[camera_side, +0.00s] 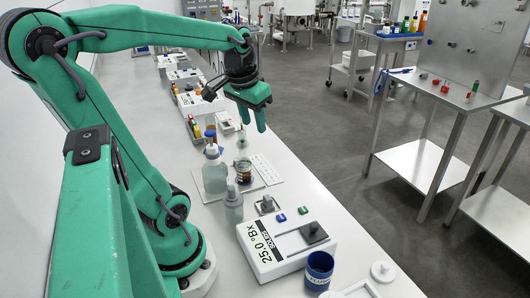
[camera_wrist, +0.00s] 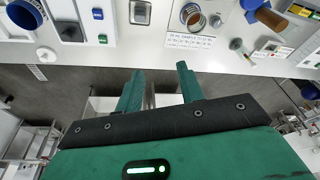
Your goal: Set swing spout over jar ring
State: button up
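My gripper (camera_side: 253,126) points down above the white bench, with its two green fingers apart and nothing between them. The wrist view also shows the open gripper (camera_wrist: 160,70), its fingertips over the grey floor just off the bench edge. A round glass jar with brown contents (camera_side: 243,172) stands on a white card below my gripper. The wrist view shows a jar (camera_wrist: 191,15) from above at the top, beside a printed "sample" label. I cannot tell a swing spout or a separate jar ring apart in either view.
A white Brix meter (camera_side: 285,245), a blue cup (camera_side: 319,270) and small blue and green blocks are nearer. A steel table with a panel (camera_side: 475,45) stands at right across open floor.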

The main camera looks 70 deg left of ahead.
jog(key=s+a+f+n+g, duration=0.1)
jog(key=s+a, duration=0.1)
jog(key=a, duration=0.3)
jog(key=s+a+f+n+h, duration=0.1)
jog(key=s+a+n, duration=0.1)
jog(key=a, duration=0.4)
jog(key=s+a+n+g, duration=0.1)
jog(key=s+a, duration=0.3)
jog(key=a, duration=0.2)
jog(key=shift+s+a+f+n+g, duration=0.1)
jog(key=shift+a+f+n+g, duration=0.1)
jog(key=shift+f+n+g, duration=0.15)
jog(key=shift+f, duration=0.1)
jog(key=shift+f, duration=3.85)
grip_shut()
